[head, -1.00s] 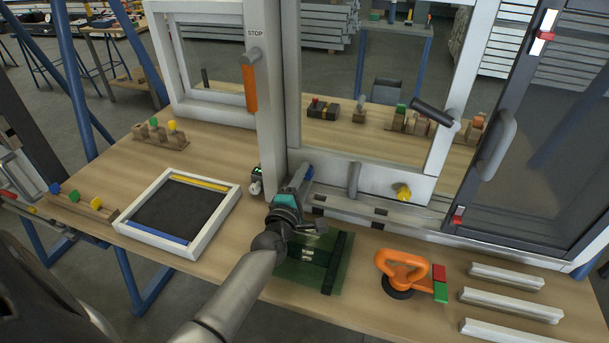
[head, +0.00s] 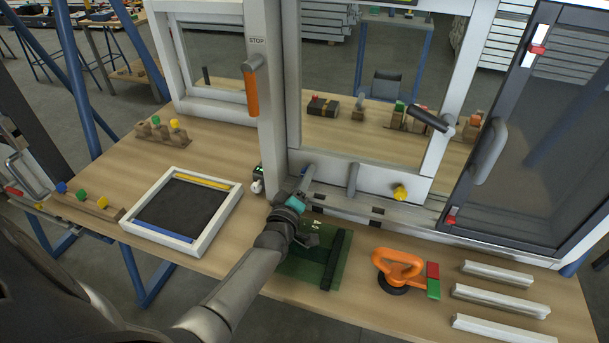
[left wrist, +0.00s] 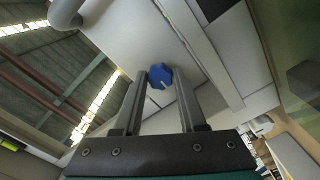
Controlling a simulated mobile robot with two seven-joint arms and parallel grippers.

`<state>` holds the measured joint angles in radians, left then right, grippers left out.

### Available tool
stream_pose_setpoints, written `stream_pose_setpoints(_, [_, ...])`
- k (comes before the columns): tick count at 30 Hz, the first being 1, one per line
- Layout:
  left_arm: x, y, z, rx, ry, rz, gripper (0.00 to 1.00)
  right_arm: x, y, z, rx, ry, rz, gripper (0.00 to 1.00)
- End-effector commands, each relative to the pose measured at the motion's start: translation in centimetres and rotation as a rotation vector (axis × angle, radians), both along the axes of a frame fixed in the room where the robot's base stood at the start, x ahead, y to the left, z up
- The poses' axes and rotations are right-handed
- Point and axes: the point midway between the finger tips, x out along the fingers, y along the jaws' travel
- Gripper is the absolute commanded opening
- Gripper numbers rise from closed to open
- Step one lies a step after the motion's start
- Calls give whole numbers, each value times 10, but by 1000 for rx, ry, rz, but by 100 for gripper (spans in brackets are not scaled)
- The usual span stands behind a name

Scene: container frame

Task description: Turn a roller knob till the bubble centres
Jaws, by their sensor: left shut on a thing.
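A blue knob (left wrist: 160,77) with a pale line on its face sits on the white frame, between my left fingertips in the left wrist view. My left gripper (left wrist: 161,74) is shut on it; in the head view the gripper (head: 303,186) reaches the bottom left of the white sash, where the knob is mostly hidden. A yellow knob (head: 400,192) sits at the sash's bottom right. A small dark device with a green patch (head: 257,176) is beside the frame post; I cannot make out a bubble. My right gripper is not in view.
A white tray-like frame (head: 213,237) lies left of my arm. An orange suction lifter (head: 399,265) and white profile pieces (head: 500,304) are to the right. A dark-framed glazed door (head: 477,215) stands open on the right.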

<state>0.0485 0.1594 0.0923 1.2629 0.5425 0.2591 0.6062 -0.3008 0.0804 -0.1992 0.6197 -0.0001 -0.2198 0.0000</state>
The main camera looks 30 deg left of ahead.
Motion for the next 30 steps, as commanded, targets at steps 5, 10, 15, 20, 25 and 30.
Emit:
stream_pose_setpoints(5, [0, 0, 0, 54, 13, 1, 0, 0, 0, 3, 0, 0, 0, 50])
stream_pose_setpoints(10, [0, 0, 0, 80, 19, 1, 0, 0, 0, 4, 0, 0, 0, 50])
stream_pose_setpoints(15, [0, 0, 0, 84, 20, 1, 0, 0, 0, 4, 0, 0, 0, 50])
stream_pose_setpoints(20, [0, 0, 0, 83, 20, 1, 0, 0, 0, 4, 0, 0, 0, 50])
stream_pose_setpoints(25, [0, 0, 0, 82, 20, 1, 52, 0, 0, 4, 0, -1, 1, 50])
stream_pose_setpoints(30, [0, 0, 0, 81, 20, 1, 70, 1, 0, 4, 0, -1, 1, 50])
